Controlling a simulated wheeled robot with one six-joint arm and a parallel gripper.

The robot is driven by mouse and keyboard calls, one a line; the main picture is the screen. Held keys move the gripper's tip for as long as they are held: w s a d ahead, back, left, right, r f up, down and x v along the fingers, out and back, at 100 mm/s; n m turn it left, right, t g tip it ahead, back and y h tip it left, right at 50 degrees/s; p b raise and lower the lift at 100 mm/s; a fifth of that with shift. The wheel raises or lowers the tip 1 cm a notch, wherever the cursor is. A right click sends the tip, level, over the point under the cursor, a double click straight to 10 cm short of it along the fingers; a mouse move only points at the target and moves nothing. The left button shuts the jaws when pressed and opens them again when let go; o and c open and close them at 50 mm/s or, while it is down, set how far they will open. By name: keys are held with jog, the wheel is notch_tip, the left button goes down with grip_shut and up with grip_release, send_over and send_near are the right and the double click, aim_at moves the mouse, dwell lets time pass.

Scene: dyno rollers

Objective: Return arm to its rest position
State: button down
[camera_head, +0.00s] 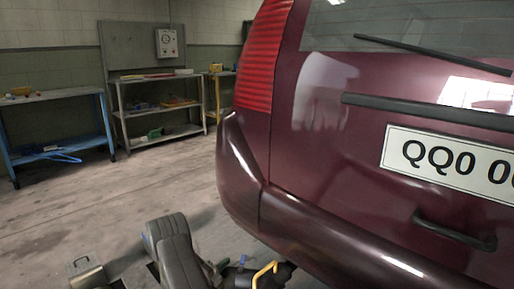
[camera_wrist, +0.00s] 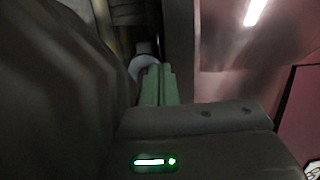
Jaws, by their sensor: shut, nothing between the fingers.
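My gripper (camera_wrist: 158,74) shows in the wrist view, its two pale green fingers together at the picture's middle. They are shut with nothing between them. The dark gripper body with a lit green-white indicator fills the bottom of that view. A large dark grey shape, blurred, fills the left of the wrist view. In the head view, dark rounded parts at the bottom centre look like my arm, low and close to the car's bumper. I cannot make out the fingers there.
A maroon car (camera_head: 340,130) fills the right of the head view, its bumper (camera_head: 330,240) nearest. A blue bench (camera_head: 55,97), a shelf rack (camera_head: 160,110) and a wall box (camera_head: 167,43) stand at the back left. The concrete floor (camera_head: 90,195) between is open.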

jog(key=shift+s+a+f+n+t+y, duration=0.1)
jog(key=shift+s+n+t+y, duration=0.5)
jog(key=shift+y, duration=0.45)
jog(key=shift+s+f+n+t+y, duration=0.1)
jog(key=shift+s+n+t+y, duration=0.3)
jog(key=shift+s+n+y, duration=0.45)
jog(key=shift+w+y, duration=0.15)
jog(key=shift+y, duration=0.25)
jog(key=shift+w+h, duration=0.15)
jog(key=shift+h, duration=0.35)
